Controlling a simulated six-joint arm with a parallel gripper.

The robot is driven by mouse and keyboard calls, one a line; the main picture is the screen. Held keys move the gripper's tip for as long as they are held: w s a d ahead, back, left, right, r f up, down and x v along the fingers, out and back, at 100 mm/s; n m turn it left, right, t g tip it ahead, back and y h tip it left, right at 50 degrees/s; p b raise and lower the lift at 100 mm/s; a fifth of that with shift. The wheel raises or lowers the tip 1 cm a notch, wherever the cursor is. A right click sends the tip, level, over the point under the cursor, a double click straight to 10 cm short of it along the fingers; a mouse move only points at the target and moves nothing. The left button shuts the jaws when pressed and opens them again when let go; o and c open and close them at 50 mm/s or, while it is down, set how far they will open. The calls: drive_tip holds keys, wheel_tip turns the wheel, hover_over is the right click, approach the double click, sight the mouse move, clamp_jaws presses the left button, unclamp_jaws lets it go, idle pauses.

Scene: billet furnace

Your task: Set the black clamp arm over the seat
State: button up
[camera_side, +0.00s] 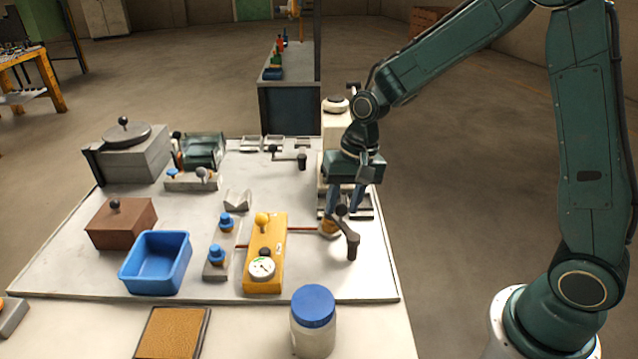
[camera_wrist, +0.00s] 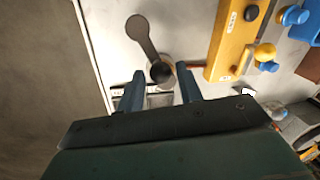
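The black clamp arm (camera_side: 350,238) is a dark bar with a ball knob, at the right side of the white work plate. In the wrist view the clamp arm (camera_wrist: 145,38) runs from a round pad at the top down to the dark knob (camera_wrist: 161,72). My gripper (camera_side: 345,206) is low over the knob end. In the wrist view my gripper (camera_wrist: 161,72) has its two blue fingers apart, one on each side of the knob, with small gaps showing. A brass-coloured round piece (camera_side: 330,229) stands beside the arm. I cannot tell for certain which part is the seat.
A yellow block with a gauge (camera_side: 265,255) stands left of the clamp, with a thin red rod (camera_side: 300,229) between them. A blue bin (camera_side: 156,262), brown box (camera_side: 121,222) and blue-lidded jar (camera_side: 313,320) stand nearby. A white machine part (camera_side: 336,122) is behind my gripper.

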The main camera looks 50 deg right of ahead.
drive_tip(key=shift+o, duration=0.7)
wheel_tip(320, 180, up, 14)
drive_tip(key=s+d, duration=0.1)
drive_tip(key=d, duration=0.1)
drive_tip(key=shift+s+d+f, duration=0.15)
drive_tip(key=shift+s+f, duration=0.05)
drive_tip(key=shift+s, duration=0.05)
drive_tip(key=s+r+n+t+h, duration=0.1)
drive_tip(key=s+n+t, duration=0.1)
drive_tip(key=s, duration=0.8)
drive_tip(key=s+d+r+n+t, duration=0.1)
drive_tip(key=s+n, duration=0.3)
drive_tip(key=s, duration=0.6)
drive_tip(key=shift+s+d+r+t+h, duration=0.15)
drive_tip(key=shift+s+r+t+h, duration=0.25)
drive_tip(key=shift+t, duration=0.3)
